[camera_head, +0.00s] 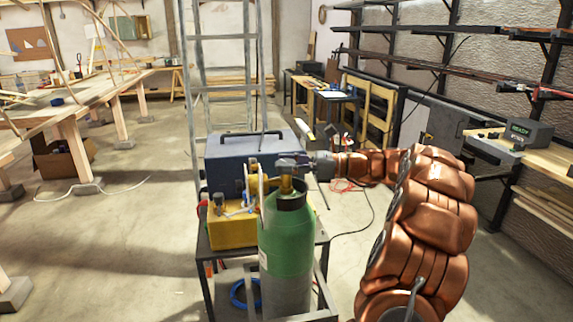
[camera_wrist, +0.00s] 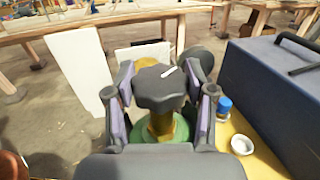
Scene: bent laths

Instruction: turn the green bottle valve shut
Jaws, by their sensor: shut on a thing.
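The green bottle (camera_head: 287,241) stands upright in front of the small cart. Its brass valve (camera_head: 286,183) rises from the neck, with a dark lobed handwheel (camera_head: 288,162) on top. In the wrist view the handwheel (camera_wrist: 160,87) fills the space between the fingers, with a white mark on its top. The brass stem (camera_wrist: 161,127) and the green shoulder show below it. My gripper (camera_wrist: 161,95) is shut on the handwheel, one finger on each side. In the head view my gripper (camera_head: 307,162) reaches in from the right; its fingertips are partly unclear there.
A blue-grey case (camera_head: 240,155) and a yellow box (camera_head: 232,226) are on the cart close behind and left of the bottle. A small white cup (camera_wrist: 242,145) and a blue-capped container (camera_wrist: 224,106) stand near the gripper. A ladder (camera_head: 187,90) stands behind. Floor on the right is mostly free.

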